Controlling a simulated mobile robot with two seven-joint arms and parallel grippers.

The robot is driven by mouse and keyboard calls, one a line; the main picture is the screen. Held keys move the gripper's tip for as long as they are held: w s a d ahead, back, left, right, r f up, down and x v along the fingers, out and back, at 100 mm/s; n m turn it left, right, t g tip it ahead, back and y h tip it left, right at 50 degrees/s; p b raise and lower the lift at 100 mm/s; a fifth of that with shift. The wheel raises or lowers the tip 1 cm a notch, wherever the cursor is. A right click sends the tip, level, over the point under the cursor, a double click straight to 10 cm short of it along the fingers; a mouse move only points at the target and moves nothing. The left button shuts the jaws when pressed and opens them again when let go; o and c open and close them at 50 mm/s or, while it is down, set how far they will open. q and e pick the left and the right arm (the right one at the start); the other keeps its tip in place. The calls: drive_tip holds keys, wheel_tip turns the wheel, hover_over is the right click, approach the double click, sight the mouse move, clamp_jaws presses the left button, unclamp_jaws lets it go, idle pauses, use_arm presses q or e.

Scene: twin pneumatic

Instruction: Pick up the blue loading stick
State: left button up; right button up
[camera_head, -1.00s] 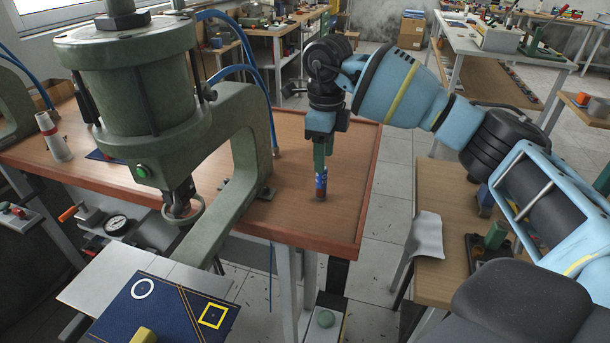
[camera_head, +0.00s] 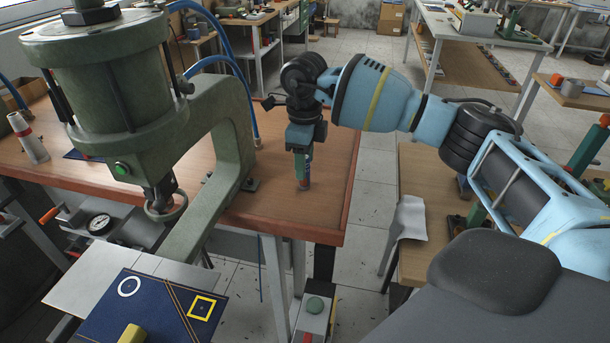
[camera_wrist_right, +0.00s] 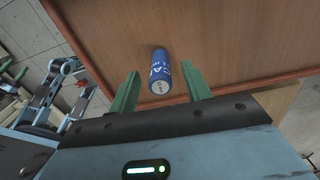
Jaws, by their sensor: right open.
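The blue loading stick (camera_head: 307,176) stands upright on the wooden table near its right end, mostly hidden by a finger in the head view. In the right wrist view the stick (camera_wrist_right: 159,68) is blue with white lettering and a pale round end. My right gripper (camera_head: 302,167) points down over it, its green fingers open. In the wrist view the fingers (camera_wrist_right: 160,74) are on either side of the stick, with a visible gap on each side. My left gripper is not in view.
A green press (camera_head: 120,75) with a curved arm stands left of my right gripper on the wooden table (camera_head: 275,205). A blue mat (camera_head: 150,310) with a yellow block (camera_head: 132,334) is in front.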

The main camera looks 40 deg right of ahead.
wheel_tip(320, 180, down, 2)
drive_tip(key=shift+f, duration=0.15)
clamp_jaws()
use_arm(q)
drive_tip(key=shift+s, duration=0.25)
use_arm(e)
drive_tip(key=shift+r, duration=0.75)
wheel_tip(320, 180, up, 2)
drive_tip(key=shift+s+a+r, duration=0.1)
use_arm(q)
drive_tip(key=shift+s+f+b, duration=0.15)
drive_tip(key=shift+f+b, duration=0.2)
use_arm(e)
drive_tip(key=s+a+r, duration=0.1)
drive_tip(key=s+a, duration=0.9)
drive_tip(key=s, duration=0.2)
drive_tip(key=shift+r, duration=0.15)
